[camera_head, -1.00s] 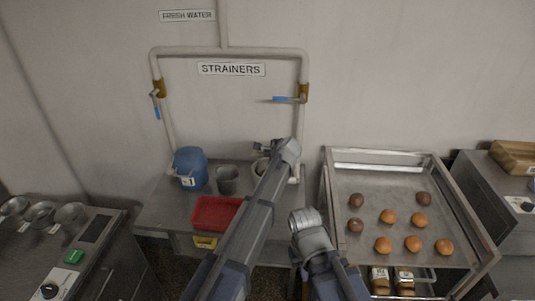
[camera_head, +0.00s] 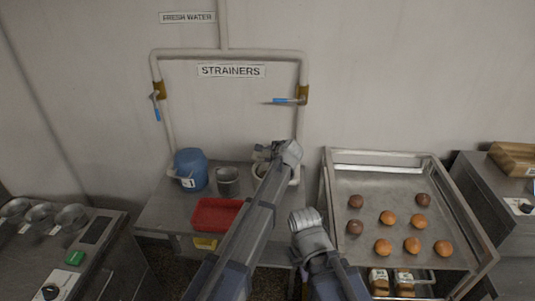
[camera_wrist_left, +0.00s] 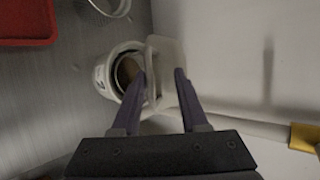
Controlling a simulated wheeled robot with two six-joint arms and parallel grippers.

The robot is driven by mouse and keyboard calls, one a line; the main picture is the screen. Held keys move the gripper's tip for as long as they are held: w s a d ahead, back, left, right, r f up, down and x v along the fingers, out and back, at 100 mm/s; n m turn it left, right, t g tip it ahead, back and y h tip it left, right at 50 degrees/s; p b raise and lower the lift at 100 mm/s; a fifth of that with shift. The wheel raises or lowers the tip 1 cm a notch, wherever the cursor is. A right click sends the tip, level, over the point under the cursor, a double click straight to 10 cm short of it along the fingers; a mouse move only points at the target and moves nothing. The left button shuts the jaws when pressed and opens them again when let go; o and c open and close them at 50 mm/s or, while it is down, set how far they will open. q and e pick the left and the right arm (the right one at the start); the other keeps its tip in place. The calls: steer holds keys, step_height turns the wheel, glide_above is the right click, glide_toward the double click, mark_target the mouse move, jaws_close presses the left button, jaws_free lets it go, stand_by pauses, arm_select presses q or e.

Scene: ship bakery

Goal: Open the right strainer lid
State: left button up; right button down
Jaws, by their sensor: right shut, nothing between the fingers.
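The right strainer (camera_head: 257,170) is a white pot on the metal table under the right-hand pipe, partly hidden by my left arm. In the left wrist view the strainer (camera_wrist_left: 105,75) shows an open dark mouth, with a pale lid (camera_wrist_left: 168,52) standing up at its right side. My left gripper (camera_wrist_left: 160,76) is over the strainer's right side; its fingers are apart, with part of the pale lid and its loop between them. It also shows small in the head view (camera_head: 264,152). Whether the fingers touch the lid is unclear.
A blue bucket (camera_head: 191,170), a metal pot (camera_head: 228,181) and a red tray (camera_head: 216,229) share the table. A rack tray (camera_head: 370,185) of buns stands to the right. The wall with pipes and blue-handled valves (camera_head: 285,100) is close behind the strainer.

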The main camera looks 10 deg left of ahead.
arm_select(q)
steer(key=p+v, duration=0.3)
steer(key=v, duration=0.3)
steer(key=shift+s+r, duration=0.2)
